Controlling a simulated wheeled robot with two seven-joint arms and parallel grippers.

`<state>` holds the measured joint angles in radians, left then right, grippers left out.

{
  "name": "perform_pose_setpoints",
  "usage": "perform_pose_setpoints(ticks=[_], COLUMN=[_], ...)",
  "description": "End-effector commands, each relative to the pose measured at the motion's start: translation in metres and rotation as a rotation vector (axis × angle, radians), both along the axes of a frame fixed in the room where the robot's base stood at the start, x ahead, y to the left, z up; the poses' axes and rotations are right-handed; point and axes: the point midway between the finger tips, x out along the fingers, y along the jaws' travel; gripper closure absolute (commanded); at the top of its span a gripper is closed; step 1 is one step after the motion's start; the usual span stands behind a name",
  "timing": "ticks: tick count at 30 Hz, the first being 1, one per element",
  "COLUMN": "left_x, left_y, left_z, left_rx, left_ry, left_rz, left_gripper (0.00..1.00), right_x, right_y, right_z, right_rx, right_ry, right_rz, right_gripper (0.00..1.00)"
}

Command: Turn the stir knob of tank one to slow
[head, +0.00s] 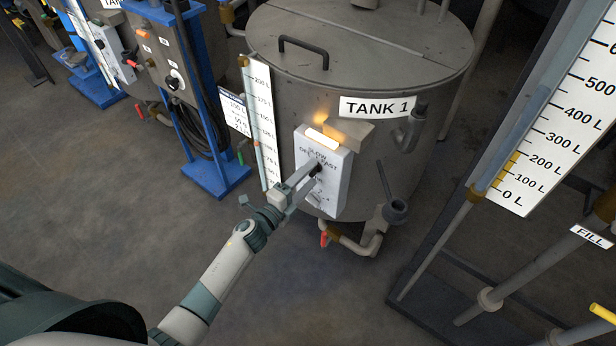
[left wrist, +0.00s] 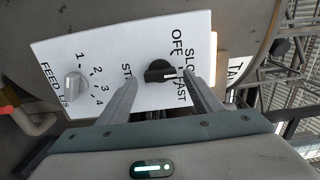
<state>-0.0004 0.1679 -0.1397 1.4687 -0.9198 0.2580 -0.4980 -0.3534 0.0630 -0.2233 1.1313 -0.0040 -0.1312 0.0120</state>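The white control box (head: 333,195) hangs on the front of tank one (head: 270,95), under the "TANK 1" sign (head: 377,107). The black stir knob (left wrist: 160,72) sits among the labels OFF, SLOW and FAST. Its bar lies roughly left to right in the left wrist view, with one end toward SLOW; the exact setting is hard to tell. My left gripper (left wrist: 162,78) is open, its fingertips on either side of the knob, without a clear grip. In the head view, the gripper (head: 308,177) partly hides the knob. My right gripper is not in view.
A pale feed knob (left wrist: 75,84) with numbers is on the same box. An amber lamp (head: 322,138) glows on the box top. A blue stand (head: 215,170) is at left; the floor in front is clear.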

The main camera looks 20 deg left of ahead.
Motion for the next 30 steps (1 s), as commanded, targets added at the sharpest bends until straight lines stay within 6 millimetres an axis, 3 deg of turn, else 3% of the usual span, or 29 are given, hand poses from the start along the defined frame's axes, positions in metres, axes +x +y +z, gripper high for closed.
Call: perform_pose_setpoints(ticks=[14,20,30], left_x=[-0.010,-0.036,-0.097], left_y=[0.004,0.014,0.036], left_z=[0.000,-0.001,-0.002], left_rx=[0.000,0.000,0.000], left_ry=[-0.001,0.001,0.001], left_rz=[0.001,0.001,0.001], left_gripper=[0.41,0.41,0.41], right_x=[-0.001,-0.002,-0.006], right_y=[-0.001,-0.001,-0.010], right_z=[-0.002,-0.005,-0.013], right_rx=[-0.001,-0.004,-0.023], right_ry=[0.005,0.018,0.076], right_rz=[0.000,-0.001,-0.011], right_gripper=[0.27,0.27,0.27])
